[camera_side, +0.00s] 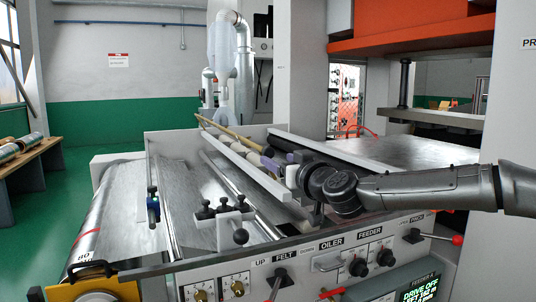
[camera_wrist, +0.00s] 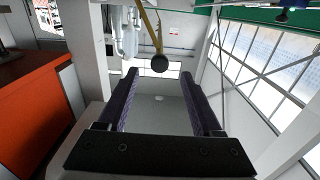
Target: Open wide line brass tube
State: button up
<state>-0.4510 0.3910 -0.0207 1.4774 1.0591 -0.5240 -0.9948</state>
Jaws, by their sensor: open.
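A thin brass tube (camera_side: 228,131) runs slanting over the machine bed in the side view, from the upper left down toward my gripper. In the wrist view the brass tube (camera_wrist: 151,31) comes in from the top and ends near a dark round knob (camera_wrist: 160,63). My gripper (camera_wrist: 159,75) is open, with its two dark purple fingers apart. The knob shows between the fingertips, and no contact is visible. In the side view my gripper (camera_side: 272,160) reaches in from the right, close to the tube's near end. The exact gap there is too small to tell.
The front panel (camera_side: 325,262) carries knobs and levers, including one with a red ball (camera_side: 457,239). A bracket with black knobs (camera_side: 224,209) stands on the bed. A clear duct (camera_side: 222,65) rises behind. An orange press (camera_side: 410,28) overhangs at upper right.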

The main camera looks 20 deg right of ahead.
aim_at(270, 154)
jog(key=w, duration=0.7)
jog(key=shift+w, duration=0.2)
jog(key=shift+c, duration=0.2)
grip_shut()
dwell(1.1)
